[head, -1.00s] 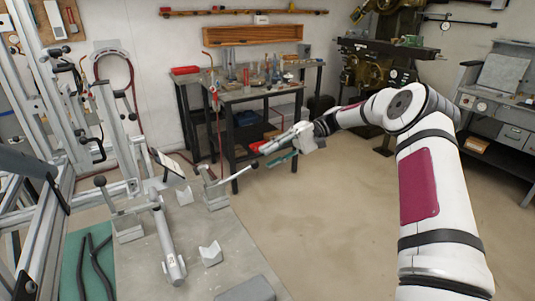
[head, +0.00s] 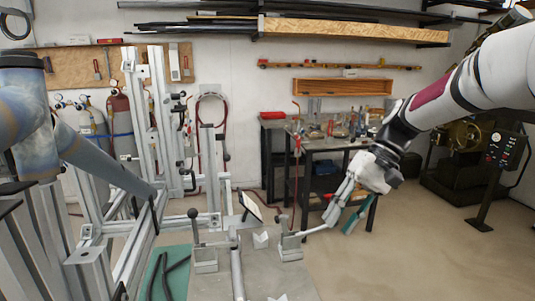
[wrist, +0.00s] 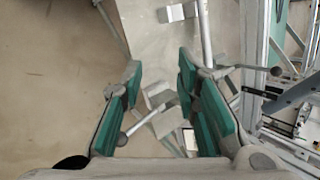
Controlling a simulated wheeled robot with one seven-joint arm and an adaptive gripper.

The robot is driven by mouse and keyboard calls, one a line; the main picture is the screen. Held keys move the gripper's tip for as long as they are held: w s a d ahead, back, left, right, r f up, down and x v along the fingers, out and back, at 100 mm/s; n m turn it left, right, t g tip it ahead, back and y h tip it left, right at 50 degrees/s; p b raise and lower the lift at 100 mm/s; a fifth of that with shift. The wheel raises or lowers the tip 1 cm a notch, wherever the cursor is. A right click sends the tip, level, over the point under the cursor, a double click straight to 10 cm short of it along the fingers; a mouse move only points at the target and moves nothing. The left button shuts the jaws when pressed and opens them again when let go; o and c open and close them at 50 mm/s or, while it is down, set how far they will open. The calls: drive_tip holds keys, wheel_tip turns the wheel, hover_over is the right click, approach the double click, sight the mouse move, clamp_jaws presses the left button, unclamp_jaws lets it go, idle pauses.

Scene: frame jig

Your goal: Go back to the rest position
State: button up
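My gripper (head: 350,208) hangs from my raised arm at the right of the head view, fingers pointing down, to the right of the jig table. In the wrist view my gripper (wrist: 160,100) shows its two green-padded fingers spread wide apart, with nothing between the pads. Below it lie the edge of the jig table (wrist: 150,40) and a clamp with a ball-ended lever. A metal tube (head: 236,270) lies on the jig table (head: 285,275).
An aluminium frame (head: 135,210) stands at the left, with a clamp (head: 290,243) at the table's right edge. A workbench (head: 325,145) with tools stands at the back and a machine (head: 465,150) at the right. The floor (head: 430,255) at the right is clear.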

drive_tip(key=s+d+r+t+h, duration=0.1)
drive_tip(key=s+t+h, duration=0.1)
drive_tip(key=s, duration=0.6)
drive_tip(key=s+d+r+t+h+p, duration=0.1)
drive_tip(key=s+t+h, duration=0.1)
drive_tip(key=s, duration=0.7)
drive_tip(key=s+d+r+t+h+p, duration=0.1)
drive_tip(key=s+r+t+h, duration=0.1)
drive_tip(key=s, duration=0.7)
drive_tip(key=shift+d+t, duration=0.35)
drive_tip(key=shift+t, duration=0.15)
drive_tip(key=shift+s+r, duration=0.1)
drive_tip(key=shift+r, duration=0.05)
